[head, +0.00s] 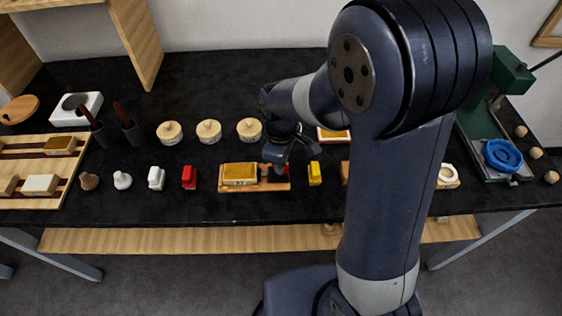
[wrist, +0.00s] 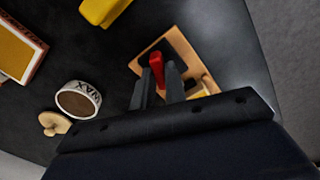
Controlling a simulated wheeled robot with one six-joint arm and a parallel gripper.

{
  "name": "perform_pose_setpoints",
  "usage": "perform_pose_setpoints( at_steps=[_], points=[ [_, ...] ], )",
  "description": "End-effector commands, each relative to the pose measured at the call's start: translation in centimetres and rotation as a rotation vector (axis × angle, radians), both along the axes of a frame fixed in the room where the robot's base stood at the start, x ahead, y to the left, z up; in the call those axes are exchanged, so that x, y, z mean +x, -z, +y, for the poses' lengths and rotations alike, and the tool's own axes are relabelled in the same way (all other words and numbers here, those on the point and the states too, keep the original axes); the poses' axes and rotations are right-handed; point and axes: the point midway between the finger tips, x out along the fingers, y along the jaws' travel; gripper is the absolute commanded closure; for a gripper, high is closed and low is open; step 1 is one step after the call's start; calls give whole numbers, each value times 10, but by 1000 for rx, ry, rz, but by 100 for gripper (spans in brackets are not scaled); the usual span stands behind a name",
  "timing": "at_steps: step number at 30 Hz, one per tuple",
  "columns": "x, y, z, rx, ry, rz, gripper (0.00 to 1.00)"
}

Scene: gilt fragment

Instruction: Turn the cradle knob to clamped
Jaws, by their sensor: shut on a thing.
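The cradle (head: 227,208) is a light wooden base on the black bench with a gilt-topped block (head: 240,173) on its left part. Its right part has a dark patch under my gripper (head: 278,173). In the wrist view the cradle (wrist: 199,66) shows beyond my fingers, with the red knob (wrist: 157,68) standing on the dark patch. My gripper (wrist: 158,82) is shut on the red knob, one finger on each side. The knob is hidden behind my gripper in the head view. I cannot read any clamp marking.
A red item (head: 189,177) stands left of the cradle and a yellow one (head: 314,173) close to its right. Lidded jars (head: 208,131) stand behind. A round wax container (wrist: 78,100) shows in the wrist view. My arm hides much of the bench's right side.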

Motion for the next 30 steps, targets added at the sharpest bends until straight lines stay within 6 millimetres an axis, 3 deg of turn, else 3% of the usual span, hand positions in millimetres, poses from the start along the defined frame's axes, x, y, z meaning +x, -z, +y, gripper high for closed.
perform_pose_setpoints(
  at_steps=[15, 30],
  points=[
    [0, 0, 0, 0, -338, 0, 100],
    [0, 0, 0, 0, -400, -1, 100]
  ],
)
